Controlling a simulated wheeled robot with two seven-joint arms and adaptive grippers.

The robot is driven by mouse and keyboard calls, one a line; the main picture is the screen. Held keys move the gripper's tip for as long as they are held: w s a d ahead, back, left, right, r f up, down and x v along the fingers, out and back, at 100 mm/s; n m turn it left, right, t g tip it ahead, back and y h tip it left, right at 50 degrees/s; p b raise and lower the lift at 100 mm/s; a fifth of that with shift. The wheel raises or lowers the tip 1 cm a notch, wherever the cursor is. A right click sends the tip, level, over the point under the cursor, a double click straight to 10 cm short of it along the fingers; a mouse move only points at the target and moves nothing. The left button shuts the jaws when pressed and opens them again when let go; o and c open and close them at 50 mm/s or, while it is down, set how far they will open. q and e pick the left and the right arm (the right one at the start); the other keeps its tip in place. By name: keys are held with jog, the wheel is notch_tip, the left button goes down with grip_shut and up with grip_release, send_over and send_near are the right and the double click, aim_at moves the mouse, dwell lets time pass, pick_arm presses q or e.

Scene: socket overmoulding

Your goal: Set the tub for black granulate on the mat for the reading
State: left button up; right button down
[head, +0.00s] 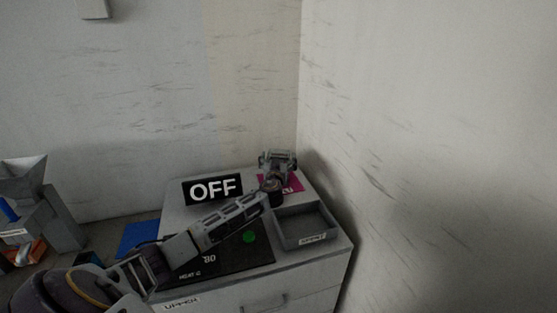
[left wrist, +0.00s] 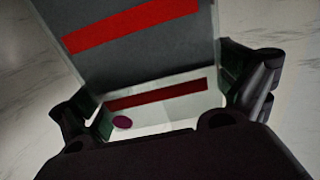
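My left arm reaches from the lower left across the cabinet top in the head view. My left gripper (head: 278,161) is at the back right, over or just behind a magenta mat (head: 292,189) with white lettering. In the left wrist view the gripper (left wrist: 165,105) has its fingers on both sides of a clear-walled tub (left wrist: 180,127) with red bands and appears shut on it. Dark grey shows through or behind its far part, and a small purple spot shows low inside. Whether the tub touches the mat is hidden. My right gripper is not in view.
A black "OFF" sign (head: 213,189) stands left of the mat. A grey open tray (head: 333,229) sits in front, right of a black heating plate (head: 225,260) with a green dot. A blue mat (head: 138,236) and a grey hopper machine (head: 58,222) are left. Walls close off the back and right.

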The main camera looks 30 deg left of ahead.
pick_arm(q)
jog(key=shift+r, duration=0.1)
dwell(0.4)
jog(key=v, duration=1.2)
dwell(0.5)
jog(key=shift+a, duration=0.15)
dwell(0.4)
